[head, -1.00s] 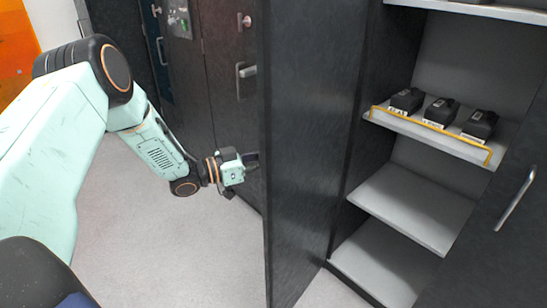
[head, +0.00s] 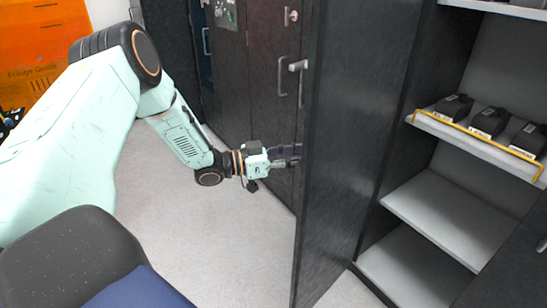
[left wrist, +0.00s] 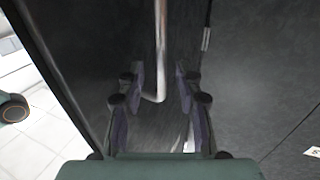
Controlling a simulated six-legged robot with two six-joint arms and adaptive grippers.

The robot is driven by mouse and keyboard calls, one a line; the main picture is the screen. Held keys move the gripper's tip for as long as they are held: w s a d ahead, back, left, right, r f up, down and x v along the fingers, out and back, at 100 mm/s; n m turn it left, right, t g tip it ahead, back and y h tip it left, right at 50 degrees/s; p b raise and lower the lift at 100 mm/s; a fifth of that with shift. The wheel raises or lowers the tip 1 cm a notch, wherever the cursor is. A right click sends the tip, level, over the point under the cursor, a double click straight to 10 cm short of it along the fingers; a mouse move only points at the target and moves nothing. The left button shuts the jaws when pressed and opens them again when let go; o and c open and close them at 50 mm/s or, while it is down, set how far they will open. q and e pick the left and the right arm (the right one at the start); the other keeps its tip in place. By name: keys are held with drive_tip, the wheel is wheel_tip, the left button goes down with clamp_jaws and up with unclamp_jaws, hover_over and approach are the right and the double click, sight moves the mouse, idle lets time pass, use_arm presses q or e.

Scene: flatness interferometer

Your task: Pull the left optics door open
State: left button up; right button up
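The left optics door (head: 345,140) is a tall dark panel standing swung out from the cabinet, its inner face and near edge toward me in the head view. My left gripper (head: 288,157) is at the outer side of this door, near its free edge. In the left wrist view the fingers (left wrist: 160,92) are spread apart. The door's silver bar handle (left wrist: 161,55) shows in the gap between them, its bent lower end near the fingers; I see no finger touching it. My right gripper is not in view.
The open cabinet has grey shelves (head: 440,215); one carries several black boxes (head: 487,120) behind a yellow rail (head: 470,132). Another dark cabinet with a lever handle (head: 299,65) stands behind the door. The pale floor (head: 225,245) left of the door is clear.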

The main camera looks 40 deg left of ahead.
use_arm(q)
drive_tip(key=v, duration=0.8)
drive_tip(key=shift+s+a, duration=0.25)
drive_tip(key=shift+a, duration=0.05)
drive_tip(key=shift+f, duration=0.15)
